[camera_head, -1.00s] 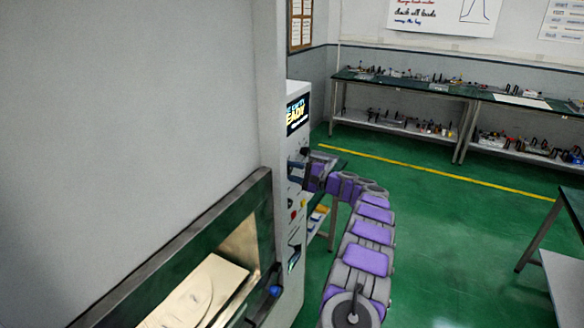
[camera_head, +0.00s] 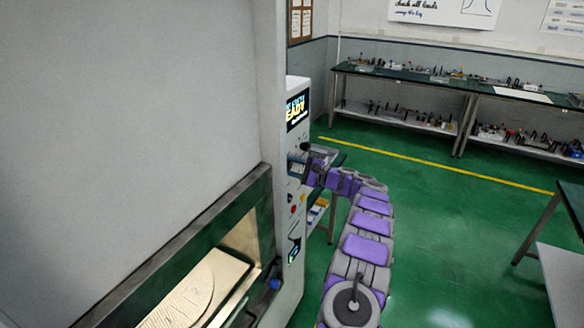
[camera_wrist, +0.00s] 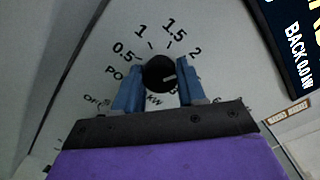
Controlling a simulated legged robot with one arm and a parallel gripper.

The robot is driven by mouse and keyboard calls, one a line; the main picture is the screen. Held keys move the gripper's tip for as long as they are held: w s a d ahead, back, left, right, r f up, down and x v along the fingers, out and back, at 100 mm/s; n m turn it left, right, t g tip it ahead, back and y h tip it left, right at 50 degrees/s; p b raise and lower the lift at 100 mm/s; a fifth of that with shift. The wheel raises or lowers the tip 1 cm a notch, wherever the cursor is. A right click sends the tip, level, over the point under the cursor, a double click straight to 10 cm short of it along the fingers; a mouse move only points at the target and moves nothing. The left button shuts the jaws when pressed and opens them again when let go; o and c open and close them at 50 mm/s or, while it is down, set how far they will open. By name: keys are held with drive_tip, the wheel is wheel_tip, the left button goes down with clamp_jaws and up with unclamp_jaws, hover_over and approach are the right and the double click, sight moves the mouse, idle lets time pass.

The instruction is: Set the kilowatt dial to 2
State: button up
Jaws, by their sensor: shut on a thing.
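The kilowatt dial (camera_wrist: 157,70) is a round black knob with a white pointer mark in the wrist view. The mark is on the knob's right side, pointing roughly right, below the printed 2 (camera_wrist: 195,53). The labels 0.5, 1 and 1.5 run around the dial's upper side. My gripper (camera_wrist: 160,82) has a blue finger on each side of the knob and is shut on it. In the head view my gripper (camera_head: 306,160) is against the front panel (camera_head: 293,185) of the tall grey cabinet; the dial is hidden there.
A lit display (camera_head: 297,110) is above my gripper; it also shows in the wrist view (camera_wrist: 295,45). An open chamber with a green-black frame (camera_head: 170,245) is at lower left. Workbenches (camera_head: 440,82) line the back wall. Green floor lies open to the right.

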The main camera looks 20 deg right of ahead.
drive_tip(key=o, duration=0.6)
drive_tip(key=shift+f, duration=0.2)
drive_tip(key=o, duration=0.3)
drive_tip(key=shift+w+d+f, duration=0.1)
drive_tip(key=shift+w+d, duration=0.05)
drive_tip(key=shift+w, duration=0.05)
drive_tip(key=shift+o, duration=0.9)
drive_tip(key=shift+s, duration=0.15)
drive_tip(key=v, duration=1.7)
drive_tip(key=shift+d, duration=0.3)
drive_tip(key=shift+s, duration=0.15)
